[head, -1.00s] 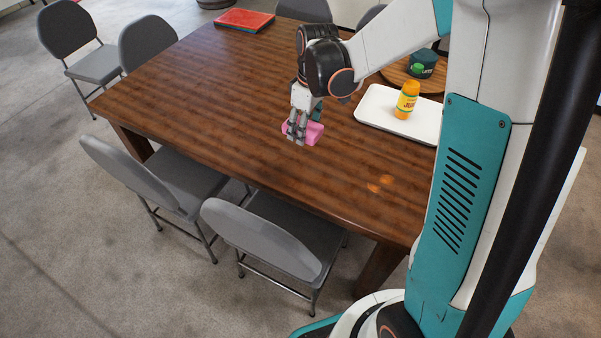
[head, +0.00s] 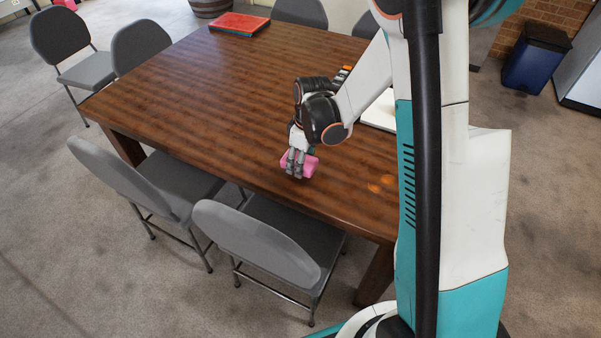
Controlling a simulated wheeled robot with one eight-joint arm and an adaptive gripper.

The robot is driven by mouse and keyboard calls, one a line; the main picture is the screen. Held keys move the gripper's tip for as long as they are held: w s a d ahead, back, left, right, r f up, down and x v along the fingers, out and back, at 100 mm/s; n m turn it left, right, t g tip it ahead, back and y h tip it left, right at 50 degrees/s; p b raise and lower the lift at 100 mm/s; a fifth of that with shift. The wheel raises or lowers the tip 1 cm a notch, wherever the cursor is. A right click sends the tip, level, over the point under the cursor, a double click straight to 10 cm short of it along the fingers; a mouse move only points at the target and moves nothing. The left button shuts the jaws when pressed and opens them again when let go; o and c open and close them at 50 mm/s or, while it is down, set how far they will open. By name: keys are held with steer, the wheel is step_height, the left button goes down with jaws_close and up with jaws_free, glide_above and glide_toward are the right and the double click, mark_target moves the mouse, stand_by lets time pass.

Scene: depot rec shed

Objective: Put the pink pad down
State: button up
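The pink pad (head: 311,164) is in the head view, near the front edge of the brown wooden table. My gripper (head: 296,172) is at the pad with its fingers pointing down. The fingers cover part of the pad and appear shut on it. The pad is at or just above the tabletop (head: 220,95); I cannot tell whether it touches the wood.
A white tray (head: 378,112) is to the right, mostly hidden behind my arm. A red folder-like item (head: 240,23) lies at the far end. Grey chairs (head: 255,238) stand along the front and far sides. The table's left and middle are clear.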

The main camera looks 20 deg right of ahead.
step_height(320, 180, down, 4)
steer(key=shift+f+b, duration=0.2)
steer(key=shift+b, duration=0.65)
steer(key=shift+r, duration=0.1)
steer(key=shift+s+f+b, duration=0.25)
steer(key=shift+f+b, duration=0.35)
steer(key=shift+f, duration=0.05)
steer(key=o, duration=1.2)
steer(key=shift+f, duration=0.1)
steer(key=shift+w, duration=0.2)
steer(key=shift+r, duration=0.2)
